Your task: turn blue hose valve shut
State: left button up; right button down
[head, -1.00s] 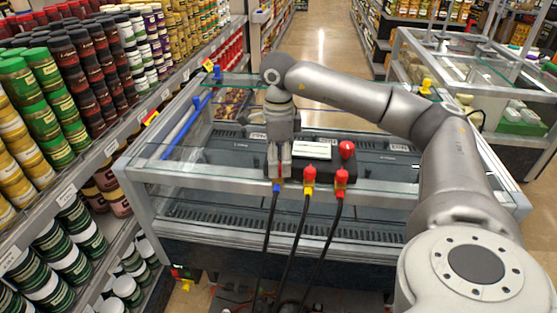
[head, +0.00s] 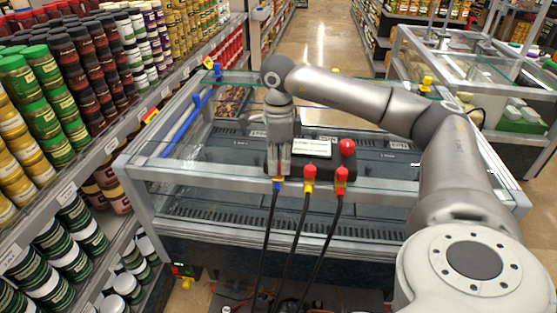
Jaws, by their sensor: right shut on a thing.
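Three dark hoses hang from the front of the pump's manifold box (head: 327,152). My left gripper is not in view.
The manifold sits on a glass-topped display case (head: 200,181) with a metal frame. A red knob (head: 347,147) stands at the box's right. Shelves of jars (head: 60,140) line the left; a second glass case (head: 490,70) stands at the right.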

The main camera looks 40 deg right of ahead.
jog(key=m, duration=0.4)
jog(key=shift+m+b, duration=0.4)
jog(key=m, duration=0.4)
jog(key=shift+m, duration=0.3)
jog(key=m, duration=0.4)
jog(key=shift+m, duration=2.4)
jog(key=c, duration=1.2)
grip_release()
